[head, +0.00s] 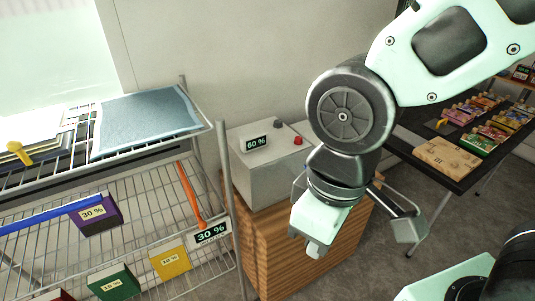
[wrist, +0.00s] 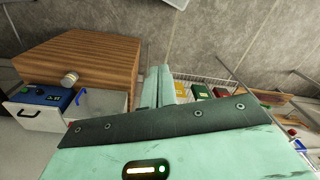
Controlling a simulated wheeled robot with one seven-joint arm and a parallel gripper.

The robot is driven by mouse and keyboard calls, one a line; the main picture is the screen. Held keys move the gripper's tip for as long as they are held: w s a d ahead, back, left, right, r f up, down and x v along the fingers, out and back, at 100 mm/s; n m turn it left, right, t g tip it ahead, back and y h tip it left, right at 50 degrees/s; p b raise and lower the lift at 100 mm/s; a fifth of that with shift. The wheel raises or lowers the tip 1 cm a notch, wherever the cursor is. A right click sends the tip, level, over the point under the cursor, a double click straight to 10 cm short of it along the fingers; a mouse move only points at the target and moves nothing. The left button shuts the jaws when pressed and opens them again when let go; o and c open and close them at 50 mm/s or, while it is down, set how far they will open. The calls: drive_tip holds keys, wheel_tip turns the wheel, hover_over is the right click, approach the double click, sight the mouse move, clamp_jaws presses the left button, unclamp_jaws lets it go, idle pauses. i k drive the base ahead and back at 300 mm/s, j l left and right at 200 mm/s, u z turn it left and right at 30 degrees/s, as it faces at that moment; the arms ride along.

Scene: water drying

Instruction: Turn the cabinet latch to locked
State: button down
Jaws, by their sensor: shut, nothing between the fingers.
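The wooden cabinet (head: 300,245) stands right of the wire rack in the head view. A wooden box-shaped body, seemingly this cabinet (wrist: 85,65), is at the left of the wrist view. A small pale metal knob (wrist: 70,78) sticks out at its lower edge; I cannot tell if it is the latch or how it is turned. My gripper (head: 313,250) is in front of the cabinet in the head view and hides part of it. In the wrist view my gripper's fingers (wrist: 161,86) are together and empty, right of the cabinet and apart from the knob.
A grey box (head: 270,170) with a 60 % display and a red button sits on the cabinet. The wire rack (head: 228,200) with coloured blocks is at left. A dark table (head: 420,150) with packets is at right. Grey floor (head: 375,265) shows between.

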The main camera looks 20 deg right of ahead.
sight(299, 142)
drive_tip(key=i+l+u, duration=0.45)
drive_tip(key=i+l, duration=0.25)
drive_tip(key=i, duration=0.1)
